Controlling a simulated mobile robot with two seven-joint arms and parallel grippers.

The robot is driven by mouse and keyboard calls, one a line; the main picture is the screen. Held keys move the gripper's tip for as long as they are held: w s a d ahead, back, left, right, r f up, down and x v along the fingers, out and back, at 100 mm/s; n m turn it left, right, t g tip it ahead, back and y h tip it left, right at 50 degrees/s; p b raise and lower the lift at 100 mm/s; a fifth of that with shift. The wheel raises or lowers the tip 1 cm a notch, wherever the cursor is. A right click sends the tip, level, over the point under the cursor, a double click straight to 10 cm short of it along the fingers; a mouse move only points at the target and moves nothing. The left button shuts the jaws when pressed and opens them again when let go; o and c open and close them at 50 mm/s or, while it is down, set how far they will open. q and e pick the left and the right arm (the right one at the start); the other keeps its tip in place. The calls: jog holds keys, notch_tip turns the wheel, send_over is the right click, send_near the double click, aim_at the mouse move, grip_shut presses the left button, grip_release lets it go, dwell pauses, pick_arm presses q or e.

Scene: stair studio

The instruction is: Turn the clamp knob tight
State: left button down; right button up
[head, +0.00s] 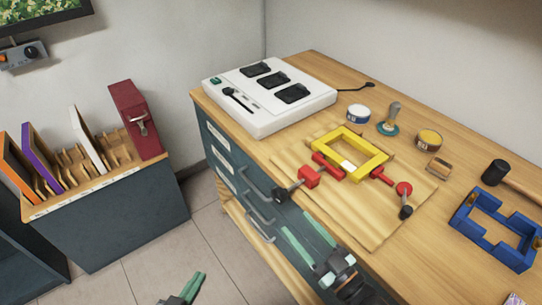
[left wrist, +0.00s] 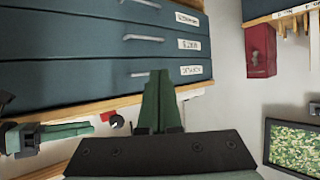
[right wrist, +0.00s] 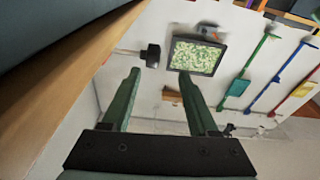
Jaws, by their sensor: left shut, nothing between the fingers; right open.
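A yellow frame (head: 374,164) lies on a wooden board on the bench, with a red clamp on either side. The left clamp (head: 309,177) has a black knob (head: 280,196) pointing toward the bench's front edge. The right clamp (head: 404,188) has a black knob (head: 406,212) over the board. My right gripper (head: 296,223) is open and empty, in front of the bench, below and apart from the left knob. In the right wrist view a black knob (right wrist: 152,56) shows beside the left fingertip. My left gripper (head: 196,280) is shut and empty, low before the drawers.
A white charger box (head: 265,118) stands at the bench's back left. Small tins, a brush, a mallet (head: 497,172) and a blue frame (head: 465,222) lie to the right. Drawer handles (head: 255,188) stick out below the bench top. A low shelf (head: 130,225) stands at left.

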aim_at(284, 201)
jog(key=shift+m+g+h, duration=0.4)
jog(key=shift+g+h, duration=0.1)
jog(key=shift+g, duration=0.1)
jog(key=p+x, duration=0.3)
jog(key=x, duration=0.2)
jog(key=d+r+p+x, duration=0.1)
jog(key=p+x, duration=0.1)
jog(key=shift+w+a+r+p, duration=0.2)
jog(key=shift+w+p, duration=0.1)
jog(key=shift+w, duration=0.3)
jog(key=x, duration=0.1)
jog(key=b+x, duration=0.2)
jog(key=x, duration=0.1)
jog(key=shift+f, duration=0.25)
pick_arm(q)
jog(key=s+f+n+g, duration=0.1)
jog(key=s+f+g, duration=0.1)
jog(key=s, duration=0.3)
jog(key=shift+s+a+f+g+y, duration=0.3)
jog(key=shift+a+f+g, duration=0.1)
jog(key=shift+g, duration=0.1)
pick_arm(e)
jog(key=shift+w+a+r, duration=0.15)
jog(key=shift+w+a, duration=0.15)
jog(key=shift+w, duration=0.1)
